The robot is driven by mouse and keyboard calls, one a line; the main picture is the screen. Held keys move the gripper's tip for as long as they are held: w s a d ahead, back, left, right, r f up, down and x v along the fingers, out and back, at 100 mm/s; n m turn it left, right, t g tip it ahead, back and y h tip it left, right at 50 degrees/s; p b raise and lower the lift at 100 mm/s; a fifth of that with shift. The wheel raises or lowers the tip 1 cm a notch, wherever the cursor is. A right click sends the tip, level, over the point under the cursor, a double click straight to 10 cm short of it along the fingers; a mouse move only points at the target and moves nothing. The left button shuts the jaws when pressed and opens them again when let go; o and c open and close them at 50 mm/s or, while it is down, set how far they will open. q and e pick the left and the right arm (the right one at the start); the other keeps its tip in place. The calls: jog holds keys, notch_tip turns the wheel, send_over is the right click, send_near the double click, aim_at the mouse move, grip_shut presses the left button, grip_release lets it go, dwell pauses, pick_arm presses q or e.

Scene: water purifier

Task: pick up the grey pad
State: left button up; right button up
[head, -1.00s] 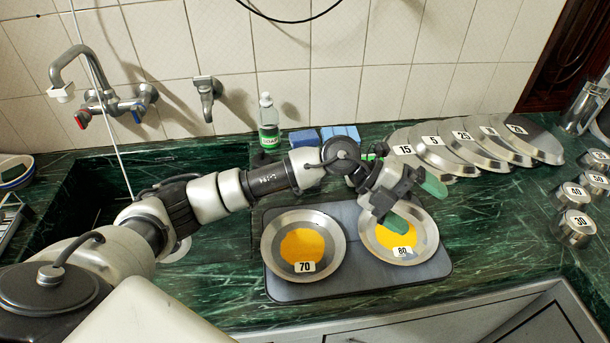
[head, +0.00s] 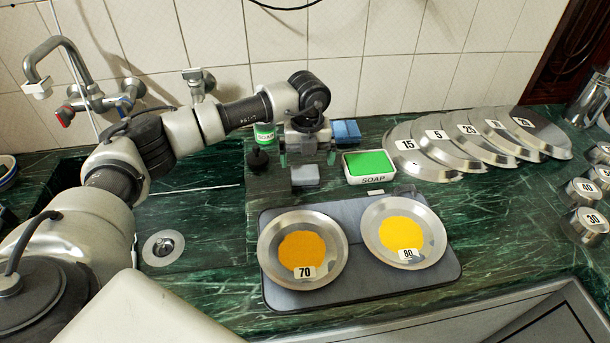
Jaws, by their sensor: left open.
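A small light grey pad (head: 305,175) lies on the counter behind the dark grey tray, left of the soap dish, in the head view. My left gripper (head: 307,158) is open above and just behind the pad, its fingers pointing down with a gap between them. I cannot tell how high it hangs over the pad, and nothing shows in its jaws. My right gripper is not in view.
The dark grey tray (head: 355,288) bears two metal plates, 70 (head: 335,275) and 80 (head: 435,255). Numbered lids lie right; the sink is left.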

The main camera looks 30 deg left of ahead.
aim_at(305, 171)
pick_arm(q)
jog(key=f, duration=0.3)
jog(key=shift+s+a+f+p, duration=0.2)
jog(key=shift+s+f+p, duration=0.05)
jog(key=shift+f+p, duration=0.15)
jog(key=shift+f, duration=0.65)
jog(key=c, duration=0.9)
jog(key=shift+d+r+b, duration=0.15)
jog(key=shift+r+b, duration=0.1)
jog(key=shift+r, duration=0.9)
jog(key=shift+d+r+b, duration=0.1)
jog(key=shift+r+b, duration=0.1)
jog(key=shift+r, duration=0.9)
jog(key=shift+c, duration=0.2)
jog(key=s+d+r+b, duration=0.1)
jog(key=s+d+r, duration=0.2)
jog(key=d+r, duration=0.3)
jog(key=d, duration=0.5)
jog(key=shift+r, duration=0.35)
jog(key=shift+a, duration=0.1)
jog(key=o, duration=0.4)
jog(key=shift+c, duration=1.5)
jog(key=shift+a, duration=0.1)
